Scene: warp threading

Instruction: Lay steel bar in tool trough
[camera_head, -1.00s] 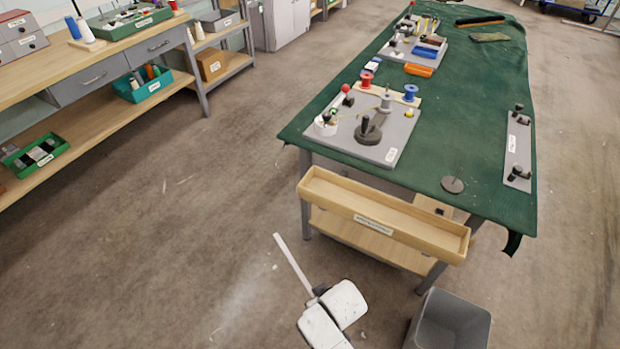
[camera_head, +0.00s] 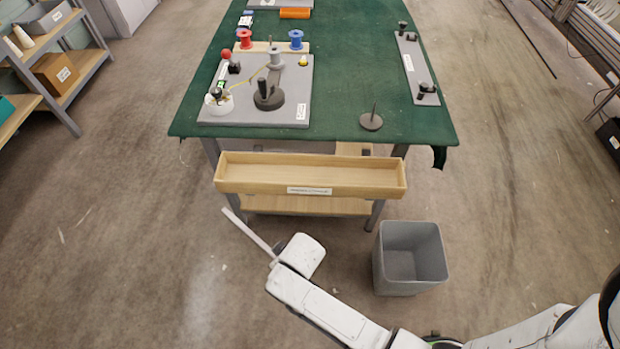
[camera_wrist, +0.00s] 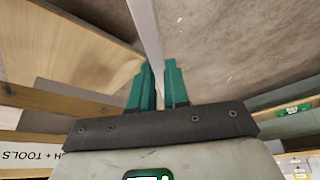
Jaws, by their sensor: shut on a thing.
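The tool trough (camera_head: 348,192) is a long, shallow wooden tray with a white label, fixed along the table's near edge. It looks empty. The steel bar (camera_head: 248,233) is a thin pale bar, slanting up and left from my gripper (camera_head: 274,262). In the head view its far end shows just below the trough's left end, apart from it. In the wrist view, my gripper's green fingers (camera_wrist: 160,88) are shut on the bar (camera_wrist: 147,35), which extends away between them. A wooden face with a "TOOLS" label (camera_wrist: 35,155) shows at lower left there.
The green-covered table (camera_head: 350,80) carries a grey board (camera_head: 290,105) with spools and a dark knob, a spike on a round base (camera_head: 372,121) and a grey plate (camera_head: 415,65). A grey bin (camera_head: 410,262) stands on the floor right of my arm. Floor on the left is clear.

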